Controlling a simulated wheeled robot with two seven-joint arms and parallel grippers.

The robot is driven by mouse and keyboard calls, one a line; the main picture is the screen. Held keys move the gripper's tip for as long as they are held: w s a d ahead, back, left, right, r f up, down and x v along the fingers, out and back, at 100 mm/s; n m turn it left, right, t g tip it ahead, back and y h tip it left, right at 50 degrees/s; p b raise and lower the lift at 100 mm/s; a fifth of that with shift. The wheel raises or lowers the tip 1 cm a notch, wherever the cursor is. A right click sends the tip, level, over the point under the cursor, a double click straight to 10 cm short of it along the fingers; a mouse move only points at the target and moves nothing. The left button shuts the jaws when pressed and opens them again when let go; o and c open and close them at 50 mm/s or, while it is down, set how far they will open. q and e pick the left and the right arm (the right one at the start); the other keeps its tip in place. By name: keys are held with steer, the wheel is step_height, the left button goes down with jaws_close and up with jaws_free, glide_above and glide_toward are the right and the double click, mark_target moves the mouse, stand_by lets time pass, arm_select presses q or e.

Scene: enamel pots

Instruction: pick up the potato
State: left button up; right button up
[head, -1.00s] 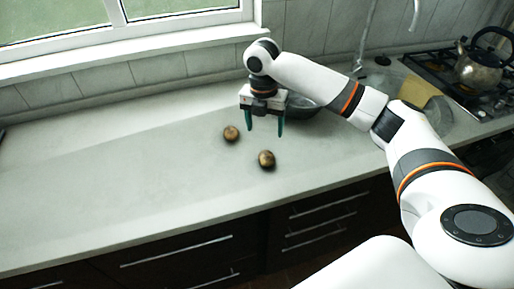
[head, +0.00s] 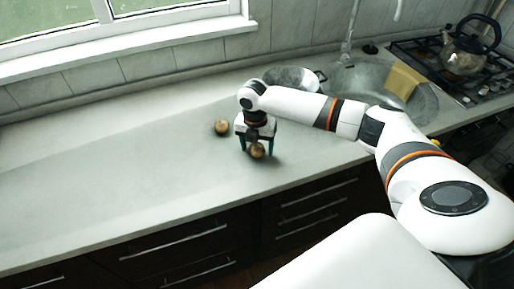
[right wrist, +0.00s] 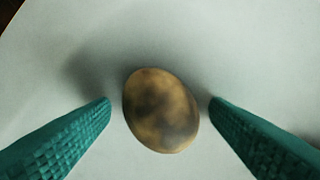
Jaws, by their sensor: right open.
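Two brown potatoes lie on the grey counter in the head view. One potato (head: 257,151) is at my right gripper (head: 257,148), and the other potato (head: 221,127) lies a little to its left and farther back. In the right wrist view the nearer potato (right wrist: 160,110) sits between the two green fingers of the right gripper (right wrist: 160,103). The fingers are open, with a gap showing on each side of the potato. My left gripper is not in view.
An enamel pot (head: 291,79) stands behind my right arm, near the sink (head: 424,103) with a yellow cloth (head: 403,82). A kettle (head: 466,52) is on the gas stove at the right. The counter's left side (head: 100,180) is clear.

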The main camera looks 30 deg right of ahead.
steer(key=c, duration=1.1)
